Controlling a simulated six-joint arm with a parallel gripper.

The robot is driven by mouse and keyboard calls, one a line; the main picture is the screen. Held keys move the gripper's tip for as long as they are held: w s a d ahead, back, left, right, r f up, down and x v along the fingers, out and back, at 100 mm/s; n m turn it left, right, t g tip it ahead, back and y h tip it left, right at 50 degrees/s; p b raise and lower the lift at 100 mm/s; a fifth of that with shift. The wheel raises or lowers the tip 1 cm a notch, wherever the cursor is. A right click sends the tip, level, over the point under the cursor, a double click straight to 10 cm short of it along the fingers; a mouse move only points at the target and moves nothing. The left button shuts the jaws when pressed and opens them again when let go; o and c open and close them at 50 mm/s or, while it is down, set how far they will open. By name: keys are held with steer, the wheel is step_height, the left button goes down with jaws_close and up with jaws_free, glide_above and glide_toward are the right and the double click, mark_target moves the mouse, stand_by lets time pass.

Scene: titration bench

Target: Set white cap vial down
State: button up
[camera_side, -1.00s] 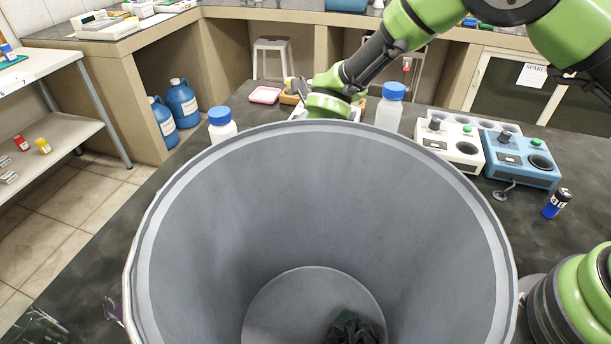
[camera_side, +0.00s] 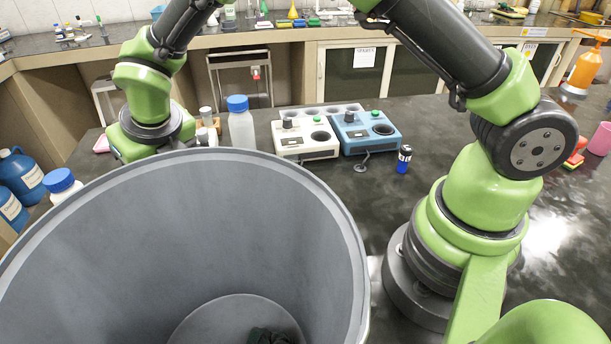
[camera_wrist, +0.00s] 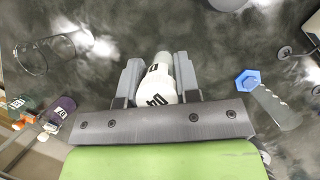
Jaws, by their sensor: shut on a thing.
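The white cap vial (camera_wrist: 162,78) is between my gripper's two grey fingers (camera_wrist: 158,72) in the wrist view. Its pale rounded end with black print faces the camera. My gripper is shut on it. The dark bench top shows beyond the fingers, and I cannot tell whether the vial touches it. In the side view the green end of my arm is behind the big grey bin's far rim at left. The fingers and the held vial are hidden there.
The large open grey bin (camera_side: 230,200) fills the side view's lower left. Near my wrist stand a blue-capped bottle (camera_side: 241,125), a white instrument (camera_side: 304,138) and a blue instrument (camera_side: 364,132).

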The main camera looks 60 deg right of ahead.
steer(key=s+d+m+g+h, duration=0.2)
steer(key=d+m, duration=0.7)
steer(key=s+d+m+g+h, duration=0.2)
steer(key=s+d+m, duration=0.1)
steer(key=d+m, duration=0.55)
steer(key=s+d+m+g+y, duration=0.4)
steer(key=s+d+m, duration=0.55)
steer(key=m, duration=0.65)
steer(key=shift+g+h, duration=0.4)
steer(key=f, duration=0.9)
steer(key=shift+w+d+f, duration=0.2)
steer(key=shift+d+f, duration=0.1)
steer(key=shift+f, duration=0.05)
steer(key=o, duration=0.9)
steer(key=shift+f, duration=0.1)
